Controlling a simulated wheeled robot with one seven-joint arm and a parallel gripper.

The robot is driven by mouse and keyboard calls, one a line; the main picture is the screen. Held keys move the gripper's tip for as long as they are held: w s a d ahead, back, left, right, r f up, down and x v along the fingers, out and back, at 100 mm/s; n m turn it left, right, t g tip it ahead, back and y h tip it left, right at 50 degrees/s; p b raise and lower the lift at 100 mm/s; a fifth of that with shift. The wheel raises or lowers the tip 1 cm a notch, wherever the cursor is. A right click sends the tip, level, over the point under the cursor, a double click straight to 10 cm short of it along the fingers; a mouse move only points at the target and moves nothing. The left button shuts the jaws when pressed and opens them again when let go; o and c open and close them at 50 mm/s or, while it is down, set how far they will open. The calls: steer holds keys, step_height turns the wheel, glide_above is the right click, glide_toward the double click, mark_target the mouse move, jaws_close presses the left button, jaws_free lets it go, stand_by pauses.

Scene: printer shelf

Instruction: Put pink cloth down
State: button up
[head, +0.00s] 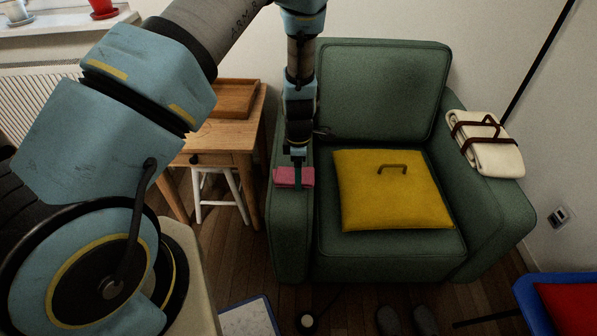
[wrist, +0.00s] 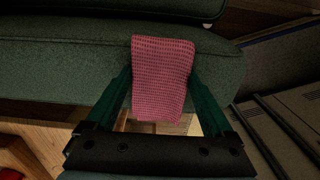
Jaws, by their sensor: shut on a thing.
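The pink cloth (head: 294,177) is at the left armrest of the green armchair (head: 388,90) in the head view. In the wrist view the pink cloth (wrist: 163,78) has a waffle texture and lies between the two green fingers, over the edge of the green armrest (wrist: 62,65). My gripper (head: 297,172) points down at the armrest and is shut on the cloth. It also shows in the wrist view (wrist: 162,92), one finger on each side of the cloth. I cannot tell how much of the cloth's weight rests on the armrest.
A yellow cushion (head: 392,190) with a handle lies on the seat. A strapped cream blanket (head: 486,143) lies on the right armrest. A wooden table (head: 217,137) with a wooden box (head: 223,99) and a white stool (head: 218,185) stand left of the chair.

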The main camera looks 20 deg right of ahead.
steer(key=shift+f, duration=0.15)
steer(key=o, duration=1.2)
step_height(320, 180, up, 12)
steer(key=w+a+r+m, duration=0.1)
steer(key=a+r+m, duration=0.2)
steer(key=a+r, duration=0.35)
steer(key=w+a+r+m, duration=0.1)
steer(key=a+r+m, duration=0.2)
steer(key=a, duration=0.7)
steer(key=s+a+r+m, duration=0.1)
steer(key=a+r+m, duration=0.1)
steer(key=a, duration=0.3)
steer(key=s+a+r+m+t, duration=0.1)
steer(key=s+a+r+m, duration=0.1)
steer(key=a, duration=0.3)
steer(key=s+a+r+m+b, duration=0.1)
steer(key=s+a+r+m, duration=0.1)
steer(key=a+m, duration=0.2)
steer(key=shift+s+a+r+t, duration=0.2)
steer(key=shift+a+t, duration=0.1)
steer(key=shift+a, duration=0.3)
